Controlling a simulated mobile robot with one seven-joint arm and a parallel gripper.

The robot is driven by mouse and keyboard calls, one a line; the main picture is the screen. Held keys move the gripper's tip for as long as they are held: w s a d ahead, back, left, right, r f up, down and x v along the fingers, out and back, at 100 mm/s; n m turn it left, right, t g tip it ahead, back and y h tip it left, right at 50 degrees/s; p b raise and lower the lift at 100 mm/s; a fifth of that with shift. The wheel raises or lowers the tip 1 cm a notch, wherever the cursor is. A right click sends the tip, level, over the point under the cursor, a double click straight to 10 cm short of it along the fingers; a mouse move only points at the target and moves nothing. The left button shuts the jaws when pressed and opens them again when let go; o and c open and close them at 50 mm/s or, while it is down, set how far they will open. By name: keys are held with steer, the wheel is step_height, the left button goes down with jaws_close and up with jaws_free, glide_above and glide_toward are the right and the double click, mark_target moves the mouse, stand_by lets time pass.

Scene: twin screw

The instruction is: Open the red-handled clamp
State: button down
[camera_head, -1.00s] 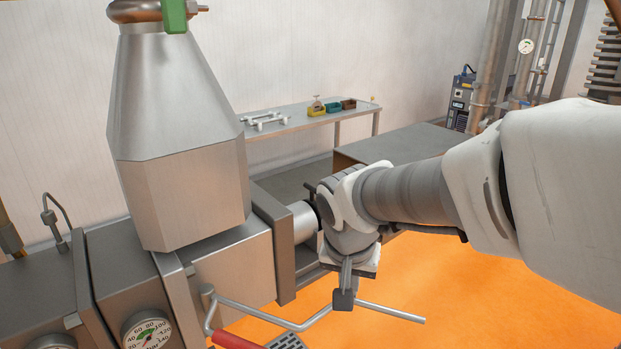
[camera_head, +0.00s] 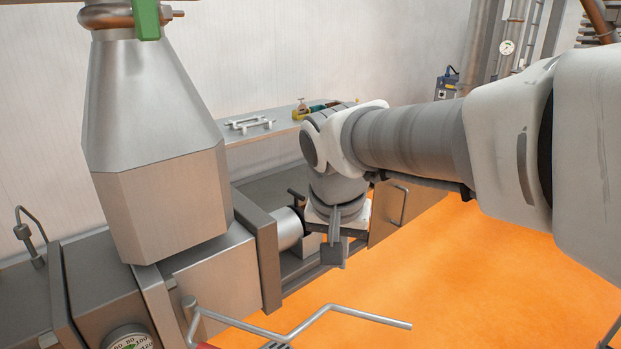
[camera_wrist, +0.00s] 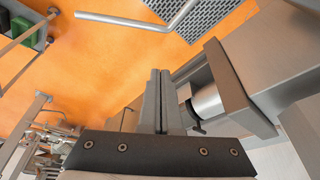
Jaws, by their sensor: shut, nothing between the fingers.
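A small red piece (camera_head: 206,346), which may be the clamp's red handle, just shows at the bottom edge of the head view; the rest is cut off. A bent metal rod (camera_head: 262,332) rises beside it and runs to the right. The rod also seems to show at the top of the wrist view (camera_wrist: 138,21). My gripper (camera_head: 333,258) points down, beyond and above the rod and apart from it. In the wrist view its two fingers (camera_wrist: 162,73) are together with nothing between them. No clamp jaws can be made out.
A steel hopper (camera_head: 155,150) stands on the machine at left, with a pressure gauge (camera_head: 130,338) below. A cylinder (camera_head: 288,230) sits close to my gripper's left. A wall table (camera_head: 250,139) stands behind. Open orange floor (camera_head: 450,265) lies right.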

steer(key=p+v, duration=0.1)
steer(key=v, duration=1)
steer(key=shift+a+r, duration=0.15)
steer(key=s+d+f+n+t, duration=0.2)
steer(key=s+d+f+n, duration=0.1)
steer(key=s+d+f, duration=0.7)
steer(key=shift+f+y, duration=0.4)
